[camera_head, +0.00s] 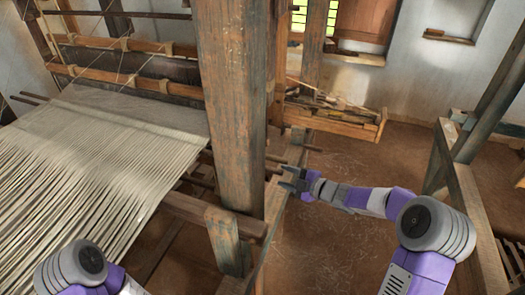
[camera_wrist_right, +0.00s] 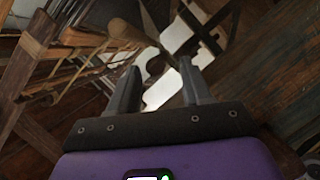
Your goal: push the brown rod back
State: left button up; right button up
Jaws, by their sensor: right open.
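Short brown rods stick out to the right of the thick wooden post, just beyond my right gripper; one brown rod (camera_head: 276,159) is nearest it. I cannot tell which one the task means. My right gripper (camera_head: 285,179) is open beside the post, with its fingers pointing left. In the right wrist view, the open fingers (camera_wrist_right: 158,90) have a rounded brown rod end (camera_wrist_right: 155,66) ahead, between the tips. Nothing is gripped, and contact cannot be made out. My left gripper is out of view; only part of that arm shows at the lower left.
The thick wooden post (camera_head: 232,90) hides part of the loom. White warp threads (camera_head: 90,165) stretch across the left. A wooden tray (camera_head: 335,122) stands behind the gripper. A wooden frame (camera_head: 465,190) stands at the right. Bare brown floor (camera_head: 330,240) lies below my right forearm.

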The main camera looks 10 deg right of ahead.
aim_at(270, 169)
jog(key=shift+w+a+r, duration=0.2)
jog(key=shift+w+a, duration=0.05)
jog(key=shift+w, duration=0.15)
jog(key=shift+x, duration=3.15)
jog(key=shift+a+r, duration=0.1)
grip_shut()
